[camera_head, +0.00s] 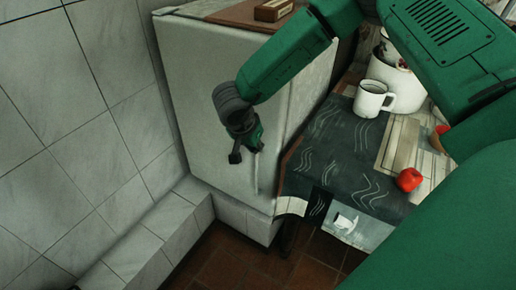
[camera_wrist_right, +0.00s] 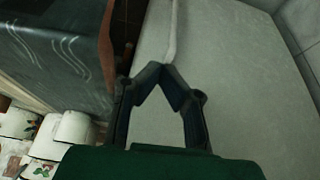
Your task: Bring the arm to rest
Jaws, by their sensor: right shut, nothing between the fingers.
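My right arm (camera_head: 285,65) is green and reaches across the top of the head view towards the left. Its dark gripper (camera_head: 241,157) hangs in front of the white cabinet or fridge (camera_head: 190,85), beyond the left end of the table. In the right wrist view the fingers (camera_wrist_right: 160,70) meet at their tips and hold nothing, with the pale cabinet face behind them. My left gripper is not in either view.
The table has a dark patterned cloth (camera_head: 335,155). On it are a white mug (camera_head: 372,99), a white enamel pot (camera_head: 398,84) and a red tomato or apple (camera_head: 409,180). A wooden box (camera_head: 272,10) lies on the cabinet. Tiled wall is at left.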

